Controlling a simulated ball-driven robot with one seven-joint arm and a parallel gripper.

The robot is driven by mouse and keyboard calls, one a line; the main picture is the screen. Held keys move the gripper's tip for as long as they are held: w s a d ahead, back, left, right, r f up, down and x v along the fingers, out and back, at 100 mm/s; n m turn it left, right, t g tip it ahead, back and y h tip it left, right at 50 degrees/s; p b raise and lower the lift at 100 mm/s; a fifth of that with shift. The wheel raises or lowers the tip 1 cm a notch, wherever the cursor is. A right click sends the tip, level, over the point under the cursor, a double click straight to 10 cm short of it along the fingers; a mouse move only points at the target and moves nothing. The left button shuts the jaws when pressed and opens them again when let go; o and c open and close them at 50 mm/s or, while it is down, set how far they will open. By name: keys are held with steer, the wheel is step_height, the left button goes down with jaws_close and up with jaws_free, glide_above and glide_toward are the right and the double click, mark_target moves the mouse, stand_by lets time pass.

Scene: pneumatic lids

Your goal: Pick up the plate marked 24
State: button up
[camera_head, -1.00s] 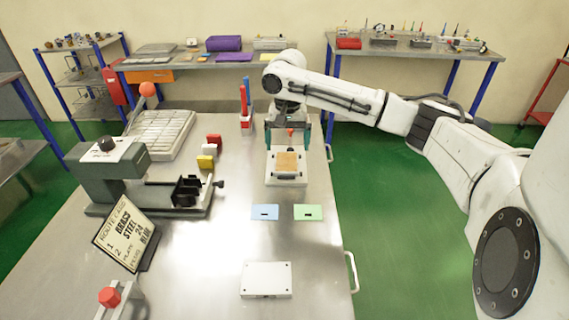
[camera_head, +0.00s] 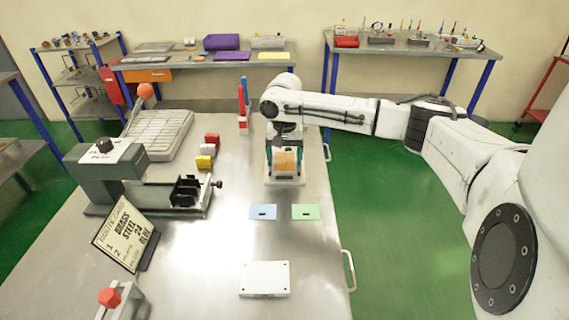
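My gripper (camera_head: 285,155) points down at the white fixture (camera_head: 285,182), its teal fingers on either side of a tan, brass-coloured block (camera_head: 285,162). I cannot tell whether the fingers touch the block. A blue plate (camera_head: 263,212) and a green plate (camera_head: 305,212) lie flat in front of the fixture, each with a small dark mark too small to read. A route card (camera_head: 126,234) stands tilted at the left and names brass, steel, 24 and blue. I cannot make out which plate bears 24.
A ribbed tray (camera_head: 158,132) lies farther back. A flat white box (camera_head: 265,279) sits at the front. The table between is clear.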

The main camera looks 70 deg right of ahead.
steer(key=c, duration=0.9)
steer(key=shift+o, duration=0.2)
steer(key=shift+r, duration=0.1)
